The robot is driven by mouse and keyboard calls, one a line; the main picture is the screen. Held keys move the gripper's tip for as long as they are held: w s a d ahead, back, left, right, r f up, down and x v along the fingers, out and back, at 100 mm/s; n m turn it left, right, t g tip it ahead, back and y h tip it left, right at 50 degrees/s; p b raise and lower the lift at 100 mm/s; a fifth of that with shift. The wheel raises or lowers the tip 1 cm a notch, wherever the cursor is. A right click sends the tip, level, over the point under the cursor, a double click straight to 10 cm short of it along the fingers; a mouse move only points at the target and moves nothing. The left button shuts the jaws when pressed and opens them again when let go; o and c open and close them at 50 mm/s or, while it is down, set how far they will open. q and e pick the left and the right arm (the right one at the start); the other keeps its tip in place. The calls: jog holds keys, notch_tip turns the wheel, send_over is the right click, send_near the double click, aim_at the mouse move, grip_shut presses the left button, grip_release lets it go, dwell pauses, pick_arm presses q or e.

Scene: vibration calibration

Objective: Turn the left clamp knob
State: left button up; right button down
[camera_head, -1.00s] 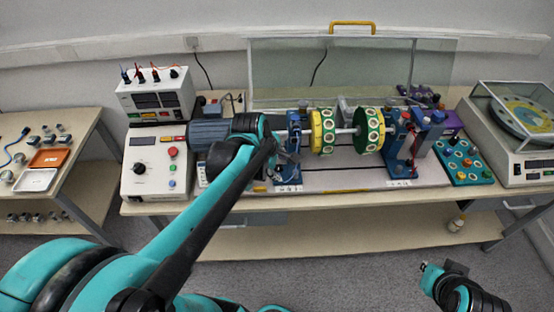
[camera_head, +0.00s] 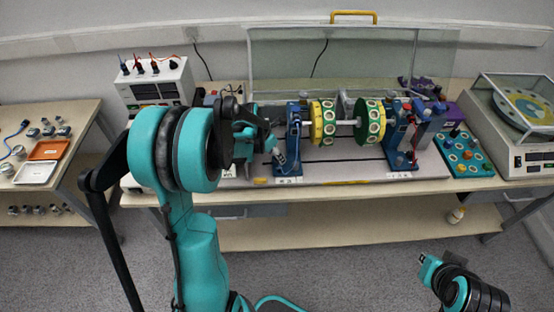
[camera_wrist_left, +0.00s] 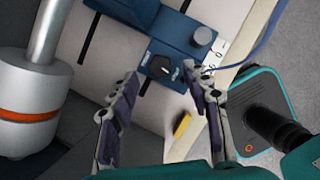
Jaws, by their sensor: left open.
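The left blue support (camera_head: 293,128) stands on the pale base plate at the left end of the rotor shaft. In the left wrist view its blue block (camera_wrist_left: 178,35) carries a black knob (camera_wrist_left: 160,68) on its near face and a silver round knob (camera_wrist_left: 204,36) beside it. My left gripper (camera_wrist_left: 160,78) is open, its fingertips on either side of the black knob. Whether they touch it, I cannot tell. In the head view my left gripper (camera_head: 277,150) is partly hidden by my arm. My right gripper (camera_head: 430,266) hangs low in front of the bench.
The rotor's yellow disc (camera_head: 323,122) and green disc (camera_head: 368,122) lie right of the left support. A clear guard (camera_head: 350,60) stands behind.

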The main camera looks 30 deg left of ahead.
pick_arm(q)
jog(key=shift+b+x, duration=0.3)
jog(key=shift+x, duration=1.1)
grip_shut()
jog(key=shift+a+m+g+h, duration=0.1)
jog(key=shift+m+g+h, duration=0.35)
jog(key=shift+m, duration=1.15)
grip_release()
